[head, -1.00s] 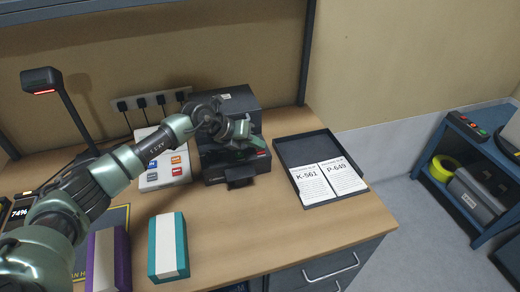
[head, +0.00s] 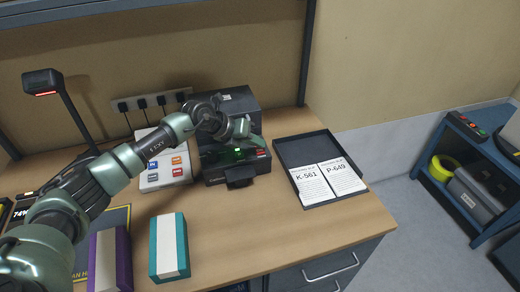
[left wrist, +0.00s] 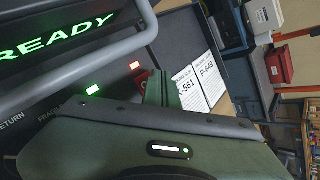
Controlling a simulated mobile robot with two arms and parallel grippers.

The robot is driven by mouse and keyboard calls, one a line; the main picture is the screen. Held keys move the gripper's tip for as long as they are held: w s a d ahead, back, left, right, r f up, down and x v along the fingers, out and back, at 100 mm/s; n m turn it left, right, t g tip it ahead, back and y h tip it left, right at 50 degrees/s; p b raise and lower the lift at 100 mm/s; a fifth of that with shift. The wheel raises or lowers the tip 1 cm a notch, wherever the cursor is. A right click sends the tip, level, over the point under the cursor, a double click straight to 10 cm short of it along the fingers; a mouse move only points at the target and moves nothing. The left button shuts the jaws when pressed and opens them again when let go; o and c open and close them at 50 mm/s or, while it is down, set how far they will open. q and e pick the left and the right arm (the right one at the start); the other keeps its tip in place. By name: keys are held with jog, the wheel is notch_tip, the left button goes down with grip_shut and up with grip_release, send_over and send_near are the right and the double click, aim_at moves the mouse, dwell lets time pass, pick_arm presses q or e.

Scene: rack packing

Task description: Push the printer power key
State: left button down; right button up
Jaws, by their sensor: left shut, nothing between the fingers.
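The black printer (head: 222,173) stands at the back of the desk, left of a dark tray. A small green light glows on its top front, and in the left wrist view its panel (left wrist: 20,110) shows "READY" in green. Which of these is the power key I cannot tell. My left gripper (head: 252,140) is shut and empty, over the printer's right top. Its fingers (left wrist: 162,90) show close to the lights; contact cannot be told. My right gripper is not in view.
A dark tray (head: 287,153) with slips K-561 and P-649 lies right of the printer. A white button panel (head: 152,178) is to its left. A teal-and-cream box (head: 168,247) and a purple one (head: 108,260) stand in front. A scanner (head: 43,82) stands at left.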

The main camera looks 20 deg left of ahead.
aim_at(257, 152)
pick_arm(q)
notch_tip(257, 152, up, 6)
jog(key=p, duration=0.4)
dwell(0.5)
